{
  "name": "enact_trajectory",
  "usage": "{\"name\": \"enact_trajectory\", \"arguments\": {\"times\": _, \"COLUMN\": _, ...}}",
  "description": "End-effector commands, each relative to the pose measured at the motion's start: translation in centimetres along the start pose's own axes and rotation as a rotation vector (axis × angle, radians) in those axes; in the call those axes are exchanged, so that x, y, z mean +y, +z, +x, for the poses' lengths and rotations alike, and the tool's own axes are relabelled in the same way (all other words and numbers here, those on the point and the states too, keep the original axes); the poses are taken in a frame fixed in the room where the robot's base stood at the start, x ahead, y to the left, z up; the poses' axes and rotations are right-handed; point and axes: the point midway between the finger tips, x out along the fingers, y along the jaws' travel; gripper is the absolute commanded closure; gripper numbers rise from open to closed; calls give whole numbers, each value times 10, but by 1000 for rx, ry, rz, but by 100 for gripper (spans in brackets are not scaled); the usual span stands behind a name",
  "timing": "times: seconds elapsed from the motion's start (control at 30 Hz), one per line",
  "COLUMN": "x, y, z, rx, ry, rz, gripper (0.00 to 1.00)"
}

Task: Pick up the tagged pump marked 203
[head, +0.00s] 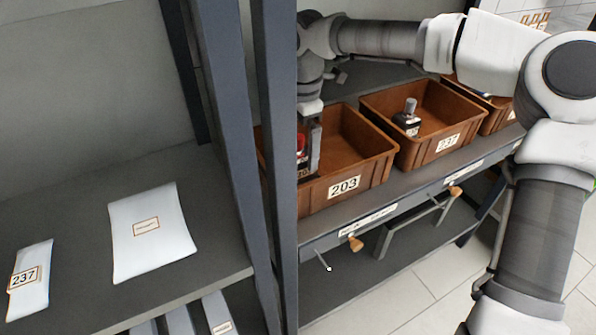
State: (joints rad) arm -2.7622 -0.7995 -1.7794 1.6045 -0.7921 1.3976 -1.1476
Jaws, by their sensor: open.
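A brown bin (343,205) labelled 203 sits on the grey shelf, right of a dark post. A red and dark object (301,142) with a pale tag stands in its left part, partly hidden by the post and my gripper. The tag is too cut off to read fully. My gripper (307,160) points down into this bin at that object, with one dark finger visible on its right side. The other finger is hidden. The jaws are open; I cannot tell whether they touch the object.
A third bin (497,117) is partly behind my arm. The dark post (274,160) stands close left of my gripper. White packets (150,235) lie on the left shelf.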

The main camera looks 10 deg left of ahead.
Motion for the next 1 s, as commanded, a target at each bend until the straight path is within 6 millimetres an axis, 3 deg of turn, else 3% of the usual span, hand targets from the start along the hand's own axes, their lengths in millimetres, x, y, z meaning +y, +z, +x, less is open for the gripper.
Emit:
{"name": "enact_trajectory", "arguments": {"times": 0.03, "x": 0, "y": 0, "z": 11, "rx": 0, "ry": -1, "rz": 0, "gripper": 0}}
{"name": "enact_trajectory", "arguments": {"times": 0.2, "x": 0, "y": 0, "z": 25, "rx": 0, "ry": 0, "rz": -1, "gripper": 0}}
{"name": "enact_trajectory", "arguments": {"times": 0.53, "x": 0, "y": 0, "z": 27, "rx": 0, "ry": 1, "rz": 0, "gripper": 2}}
{"name": "enact_trajectory", "arguments": {"times": 1.0, "x": 0, "y": 0, "z": 27, "rx": 0, "ry": 1, "rz": 1, "gripper": 86}}
